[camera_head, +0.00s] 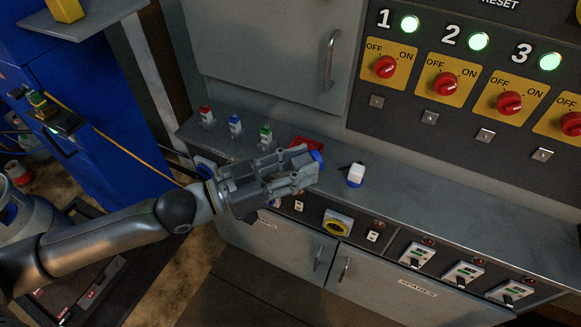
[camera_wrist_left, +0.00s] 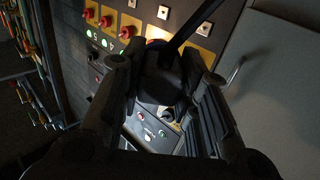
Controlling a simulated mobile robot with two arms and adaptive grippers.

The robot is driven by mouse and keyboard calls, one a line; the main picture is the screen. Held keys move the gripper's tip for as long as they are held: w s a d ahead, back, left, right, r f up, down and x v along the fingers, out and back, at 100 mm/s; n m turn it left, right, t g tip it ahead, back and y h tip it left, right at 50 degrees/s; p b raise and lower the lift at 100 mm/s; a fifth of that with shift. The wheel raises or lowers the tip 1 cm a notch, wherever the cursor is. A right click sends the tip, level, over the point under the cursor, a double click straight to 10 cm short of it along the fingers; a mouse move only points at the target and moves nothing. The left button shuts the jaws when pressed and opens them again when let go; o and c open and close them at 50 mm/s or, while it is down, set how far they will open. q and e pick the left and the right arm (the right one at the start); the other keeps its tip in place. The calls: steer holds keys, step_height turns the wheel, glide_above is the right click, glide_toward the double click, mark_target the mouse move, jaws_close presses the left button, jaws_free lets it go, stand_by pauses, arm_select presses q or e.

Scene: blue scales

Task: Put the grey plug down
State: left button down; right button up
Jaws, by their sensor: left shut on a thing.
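My left gripper (camera_head: 300,170) reaches in from the left over the grey ledge and is shut on the grey plug. In the head view the fingers hide most of the plug; a blue end (camera_head: 317,158) shows at the fingertips. In the left wrist view the grey plug (camera_wrist_left: 160,78) looks dark between the two fingers, with a blue edge at its far end and a dark strip crossing above it. I cannot tell whether the plug touches the ledge. My right gripper is not in view.
A white-and-blue plug (camera_head: 355,174) stands on the ledge (camera_head: 420,197) right of my gripper. Red (camera_head: 206,116), blue (camera_head: 235,125) and green (camera_head: 266,136) plugs stand at the left. A red item (camera_head: 308,144) lies behind my gripper. The ledge's right part is clear.

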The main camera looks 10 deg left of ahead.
arm_select(q)
steer(key=shift+w+d+r+m+g+h, duration=0.1)
steer(key=shift+w+d+m+g+h, duration=0.2)
steer(key=shift+d+m+g, duration=0.15)
steer(key=shift+a, duration=0.1)
steer(key=shift+r+m+g, duration=0.1)
steer(key=shift+m+g, duration=0.15)
steer(key=shift+g, duration=0.1)
steer(key=shift+a+g+h, duration=0.1)
steer(key=shift+g+h, duration=0.2)
steer(key=shift+s+a+m+g+h, duration=0.1)
steer(key=shift+a+m+g+h, duration=0.1)
steer(key=shift+a+m+g, duration=0.35)
steer(key=shift+s+a+m+g+h, duration=0.1)
steer(key=shift+a+m+g+h, duration=0.1)
steer(key=shift+m+g, duration=0.4)
steer(key=shift+s+a+m+g+h, duration=0.15)
steer(key=shift+a+m+g, duration=0.25)
steer(key=shift+g, duration=0.5)
steer(key=shift+s+a+m+g+h, duration=0.2)
steer(key=shift+m+g, duration=0.25)
steer(key=shift+g, duration=0.4)
